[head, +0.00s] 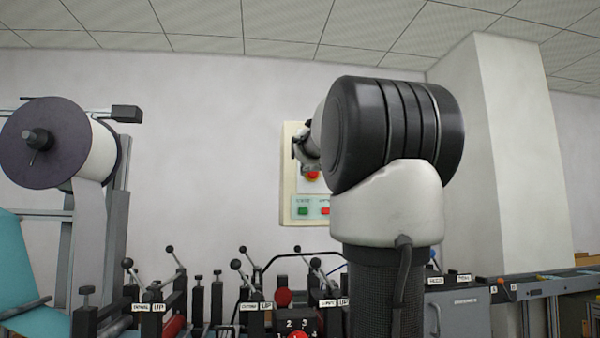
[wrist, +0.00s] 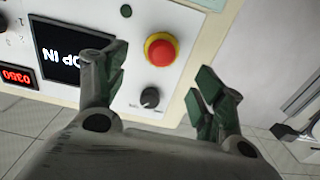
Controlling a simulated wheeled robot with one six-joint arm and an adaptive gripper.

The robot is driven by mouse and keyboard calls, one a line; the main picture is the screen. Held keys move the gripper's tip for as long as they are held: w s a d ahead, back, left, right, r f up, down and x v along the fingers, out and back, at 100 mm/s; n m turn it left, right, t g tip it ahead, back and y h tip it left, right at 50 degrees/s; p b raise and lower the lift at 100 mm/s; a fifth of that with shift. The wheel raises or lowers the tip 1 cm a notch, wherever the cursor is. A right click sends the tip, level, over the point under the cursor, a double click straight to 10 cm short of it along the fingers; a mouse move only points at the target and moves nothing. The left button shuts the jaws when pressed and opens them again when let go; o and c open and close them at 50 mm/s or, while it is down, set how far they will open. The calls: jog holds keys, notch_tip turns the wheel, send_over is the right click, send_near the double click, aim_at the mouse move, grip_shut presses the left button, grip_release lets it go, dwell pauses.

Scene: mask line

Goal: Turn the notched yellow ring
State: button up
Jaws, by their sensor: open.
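The yellow ring (wrist: 148,43) sits around the base of a round red button (wrist: 161,52) on a pale control panel (wrist: 185,20). I cannot make out its notches. In the head view the red button (head: 312,176) shows small on the wall-side panel (head: 289,185), partly covered by my arm. My gripper (wrist: 161,80) is open and empty, with green pads on its fingers. In the wrist view the left finger lies left of the ring and the right finger lower right of it. Neither finger appears to touch it. In the head view my gripper (head: 306,150) is mostly hidden behind my arm.
A small black knob (wrist: 150,97) lies below the button, between the fingers. A dark display (wrist: 70,50) and red digits (wrist: 17,77) are to the left. In the head view, a large material roll (head: 98,155) stands left, and black-knobbed levers (head: 236,264) line the front.

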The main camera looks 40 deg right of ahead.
aim_at(313, 178)
jog(key=x, duration=0.7)
jog(key=shift+w, duration=0.15)
jog(key=c, duration=1)
